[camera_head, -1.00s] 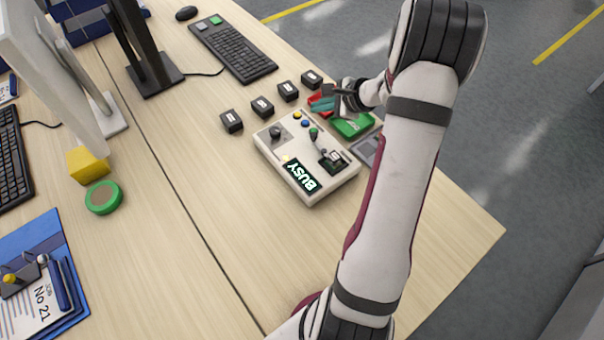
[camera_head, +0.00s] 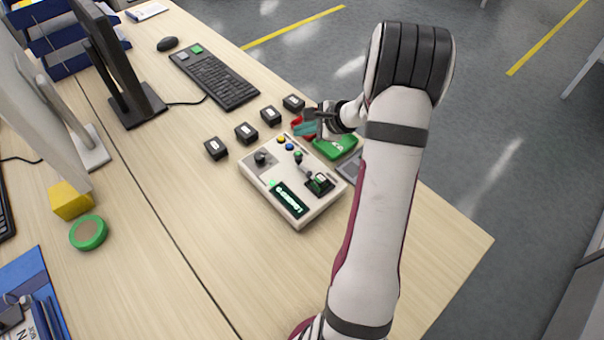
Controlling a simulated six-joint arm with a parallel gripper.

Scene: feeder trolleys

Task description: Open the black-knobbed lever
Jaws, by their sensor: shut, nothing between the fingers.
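A cream control box (camera_head: 293,220) lies on the wooden desk. On its right part, a lever (camera_head: 307,172) rises from a black base and leans toward the box's far edge; its small dark knob is close to a green button. A round black knob (camera_head: 262,158) sits on the box's left part. The box's display (camera_head: 290,199) shows green text that I cannot read surely, beside a lit green lamp. My gripper (camera_head: 306,129) is shut beyond the far edge of the box, apart from the lever, beside a red item and a green box (camera_head: 338,147).
Several small black blocks (camera_head: 246,132) stand in a row behind the control box. A grey item right of it is partly hidden by my arm. A keyboard (camera_head: 215,77), a monitor stand, a green roll (camera_head: 88,233) and a yellow block (camera_head: 70,201) are farther left. The desk in front is clear.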

